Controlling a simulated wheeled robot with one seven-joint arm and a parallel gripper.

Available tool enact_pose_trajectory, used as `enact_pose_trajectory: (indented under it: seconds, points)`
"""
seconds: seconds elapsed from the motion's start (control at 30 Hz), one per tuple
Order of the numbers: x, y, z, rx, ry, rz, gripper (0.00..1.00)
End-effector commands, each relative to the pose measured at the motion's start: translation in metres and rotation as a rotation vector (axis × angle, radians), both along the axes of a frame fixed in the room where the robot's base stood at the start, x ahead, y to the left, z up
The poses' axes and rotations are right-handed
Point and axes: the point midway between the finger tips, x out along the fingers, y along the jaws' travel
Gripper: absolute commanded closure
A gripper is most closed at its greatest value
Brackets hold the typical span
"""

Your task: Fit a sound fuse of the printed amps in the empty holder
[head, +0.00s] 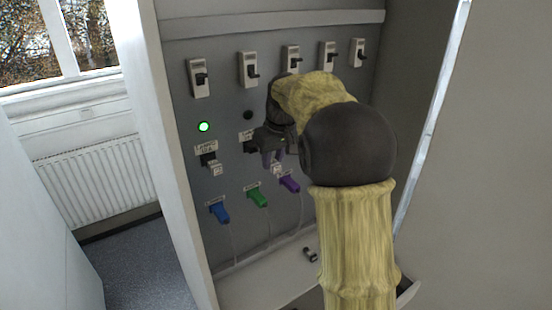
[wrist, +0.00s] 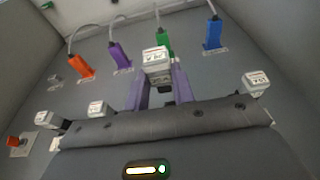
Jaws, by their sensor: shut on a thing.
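My gripper (head: 272,158) is shut on a pale grey fuse (head: 277,169) in front of the panel. In the wrist view the held fuse (wrist: 155,60) sits between the purple fingers of my gripper (wrist: 158,78); its print is too small to read. A dark holder (head: 249,146) with a white label is just left of my gripper in the head view, partly hidden by it. I cannot tell whether the held fuse touches a holder. A left holder (head: 208,159) has a pale fuse (head: 215,169) in it, below a lit green lamp (head: 204,127).
Blue (head: 219,212), green (head: 257,197) and purple (head: 289,183) plugs line the panel below; an orange plug (wrist: 80,66) shows in the wrist view. Several switches (head: 248,69) run above. A small dark and pale part (head: 310,254) lies on the ledge. My arm hides the panel's right side.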

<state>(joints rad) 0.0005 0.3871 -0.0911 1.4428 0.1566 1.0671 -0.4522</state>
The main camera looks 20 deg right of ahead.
Motion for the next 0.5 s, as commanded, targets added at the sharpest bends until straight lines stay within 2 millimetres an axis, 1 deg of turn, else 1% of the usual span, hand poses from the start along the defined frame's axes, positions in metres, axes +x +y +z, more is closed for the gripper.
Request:
enact_pose_trajectory:
  seconds: [0.03,0.2,0.5]
  points:
    - [0.004,0.003,0.003,0.000,0.000,0.003,0.95]
    - [0.017,0.010,0.003,0.000,0.001,0.005,0.95]
    - [0.037,0.014,0.002,0.001,0.000,0.001,0.95]
